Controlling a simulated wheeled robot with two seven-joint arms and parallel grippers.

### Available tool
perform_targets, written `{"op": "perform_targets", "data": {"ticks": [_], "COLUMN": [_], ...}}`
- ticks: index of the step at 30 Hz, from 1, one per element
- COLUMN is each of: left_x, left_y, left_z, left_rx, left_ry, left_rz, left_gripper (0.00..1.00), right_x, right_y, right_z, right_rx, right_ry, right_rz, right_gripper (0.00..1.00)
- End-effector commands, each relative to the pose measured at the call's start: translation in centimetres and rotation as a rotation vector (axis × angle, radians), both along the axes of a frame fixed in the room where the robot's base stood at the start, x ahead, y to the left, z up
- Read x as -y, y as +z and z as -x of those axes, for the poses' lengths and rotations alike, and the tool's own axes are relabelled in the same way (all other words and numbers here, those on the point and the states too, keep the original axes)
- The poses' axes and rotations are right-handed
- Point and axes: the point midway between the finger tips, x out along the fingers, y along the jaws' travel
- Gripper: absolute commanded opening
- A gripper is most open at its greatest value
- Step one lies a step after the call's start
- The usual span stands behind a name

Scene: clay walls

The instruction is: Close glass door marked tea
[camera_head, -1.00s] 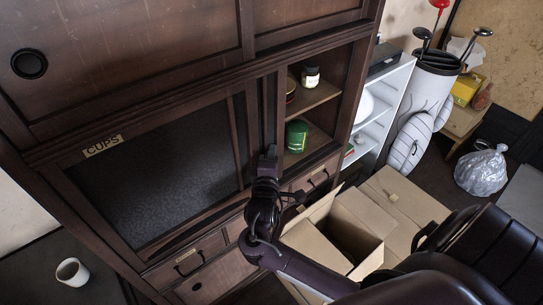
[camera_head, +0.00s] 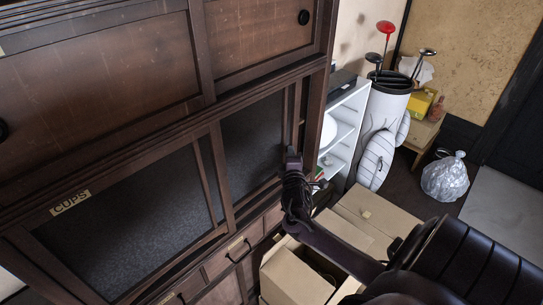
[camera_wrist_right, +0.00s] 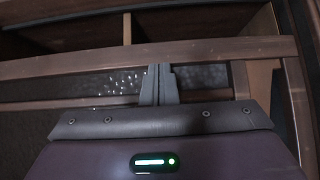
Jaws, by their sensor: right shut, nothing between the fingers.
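The right-hand sliding glass door (camera_head: 255,140) of the dark wooden cabinet stands across the right opening. The shelf and jars behind it no longer show. I cannot read a tea label on it. The left glass door (camera_head: 130,235) bears a label reading CUPS (camera_head: 70,202). My right gripper (camera_head: 291,153) is at the right edge of the right door, by its frame. In the right wrist view its fingers (camera_wrist_right: 157,84) are shut and empty, against or just in front of a wooden rail; contact is unclear. My left gripper is not in view.
Open cardboard boxes (camera_head: 298,280) stand on the floor below my right arm. A white shelf unit (camera_head: 347,135) and a golf bag (camera_head: 384,120) stand right of the cabinet. A clear plastic bag (camera_head: 445,178) lies farther right.

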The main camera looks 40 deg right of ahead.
Motion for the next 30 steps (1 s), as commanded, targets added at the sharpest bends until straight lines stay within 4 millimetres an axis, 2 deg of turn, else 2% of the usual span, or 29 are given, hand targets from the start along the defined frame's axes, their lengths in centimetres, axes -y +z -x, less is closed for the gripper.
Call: {"op": "perform_targets", "data": {"ticks": [1,3,10,16,30], "left_x": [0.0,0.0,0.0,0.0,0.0], "left_y": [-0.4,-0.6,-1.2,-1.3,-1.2], "left_z": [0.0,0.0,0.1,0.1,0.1], "left_rx": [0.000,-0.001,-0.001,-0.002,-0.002], "left_ry": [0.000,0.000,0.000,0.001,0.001], "left_rz": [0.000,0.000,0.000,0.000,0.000], "left_gripper": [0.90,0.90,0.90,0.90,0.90], "right_x": [1.5,3.0,6.3,7.2,7.4], "right_y": [0.0,0.0,-0.1,0.0,0.2], "right_z": [-0.1,-0.3,-0.6,-0.6,-0.6], "right_rx": [0.001,0.001,0.001,0.000,0.002], "right_ry": [-0.002,-0.001,0.001,0.002,0.000], "right_rz": [0.005,0.005,0.001,0.000,0.002], "right_gripper": [0.00,0.00,0.00,0.00,0.00]}}
